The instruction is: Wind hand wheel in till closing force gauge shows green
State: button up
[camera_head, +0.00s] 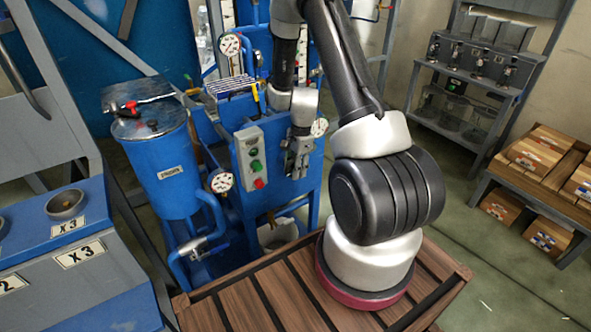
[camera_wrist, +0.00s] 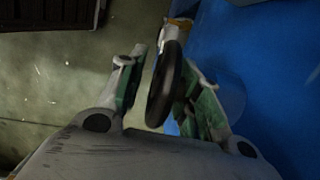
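The hand wheel (camera_wrist: 164,84) is dark and seen nearly edge-on in the wrist view, on a pale hub beside a blue surface. My gripper (camera_wrist: 158,88) has its two green-padded fingers on either side of the wheel's rim. A gap shows between the left finger and the rim; the right finger is close to it, and I cannot tell if it touches. In the head view my gripper (camera_head: 297,162) points down at the front of the blue machine and hides the wheel. A round gauge (camera_head: 320,127) sits just right of it; its reading is too small to tell.
A control box (camera_head: 252,159) with green and red buttons is left of my gripper. Other dials (camera_head: 230,45) and (camera_head: 222,182) are on the machine. A blue tank (camera_head: 160,160) stands left, with a red-handled tool on its lid. Shelves with boxes (camera_head: 536,150) stand right.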

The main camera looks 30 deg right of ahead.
jog(key=r, duration=0.3)
jog(key=d+r, duration=0.1)
jog(key=r, duration=0.7)
jog(key=shift+d+r, duration=0.25)
jog(key=shift+d, duration=0.05)
jog(key=shift+s+n, duration=0.15)
jog(key=shift+n, duration=0.35)
jog(key=s+a+r+n+t, duration=0.2)
jog(key=s+a+r+n, duration=0.1)
jog(key=s+r+n, duration=0.5)
jog(key=s+a+r+n+t+h, duration=0.1)
jog(key=s+a+r+n, duration=0.3)
jog(key=s+r+n, duration=0.4)
jog(key=s+r+t, duration=0.1)
jog(key=s+r, duration=0.6)
jog(key=r, duration=0.3)
jog(key=shift+s+r+n+h, duration=0.2)
jog(key=shift+r+n+h, duration=0.1)
jog(key=shift+r, duration=0.1)
